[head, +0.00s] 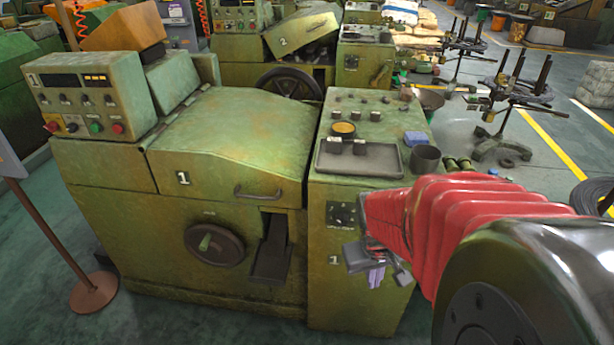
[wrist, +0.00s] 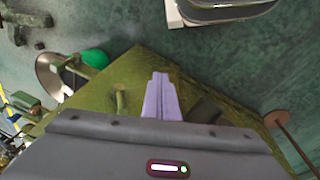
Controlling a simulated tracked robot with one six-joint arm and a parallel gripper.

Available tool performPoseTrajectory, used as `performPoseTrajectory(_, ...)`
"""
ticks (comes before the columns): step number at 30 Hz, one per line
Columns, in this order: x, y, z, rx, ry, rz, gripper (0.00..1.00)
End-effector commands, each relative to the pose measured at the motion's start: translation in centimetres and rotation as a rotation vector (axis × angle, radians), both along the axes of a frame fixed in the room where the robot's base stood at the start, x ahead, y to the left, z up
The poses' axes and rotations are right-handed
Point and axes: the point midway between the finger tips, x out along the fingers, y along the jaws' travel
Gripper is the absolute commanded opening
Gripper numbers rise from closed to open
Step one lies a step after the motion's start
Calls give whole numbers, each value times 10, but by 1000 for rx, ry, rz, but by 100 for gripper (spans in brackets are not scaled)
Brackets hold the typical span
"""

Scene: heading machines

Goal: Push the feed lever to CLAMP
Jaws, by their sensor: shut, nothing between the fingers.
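The green machine marked 1 (head: 245,150) stands in front of me. No lever clearly marked as the feed lever or CLAMP can be read in either view. A small dark plate with a round knob (head: 341,214) is on the front of its right-hand cabinet, just left of my arm. My gripper (head: 376,276) is in front of that cabinet, below and right of the plate. Its lilac fingers (wrist: 161,95) are together and empty. In the wrist view a short green upright piece (wrist: 122,101) stands left of the fingertips, apart from them. My red-sleeved arm hides the cabinet's right side.
The machine front has a handwheel (head: 214,245) and a dark chute (head: 271,257). A tray (head: 358,160) and a dark cup (head: 425,158) sit on the cabinet top. A brown post base (head: 93,292) stands at left. Floor in front is clear.

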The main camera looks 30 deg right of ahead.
Motion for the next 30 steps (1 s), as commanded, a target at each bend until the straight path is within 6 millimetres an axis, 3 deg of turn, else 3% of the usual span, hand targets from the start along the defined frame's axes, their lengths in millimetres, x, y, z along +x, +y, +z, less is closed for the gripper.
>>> performPoseTrajectory(6,-15,-47,-47,-18,56,44,0)
performPoseTrajectory(15,-35,-100,-113,-45,86,207,0)
performPoseTrajectory(21,-46,-125,-158,-68,71,369,0)
performPoseTrajectory(30,-51,-144,-221,-141,-16,689,0)
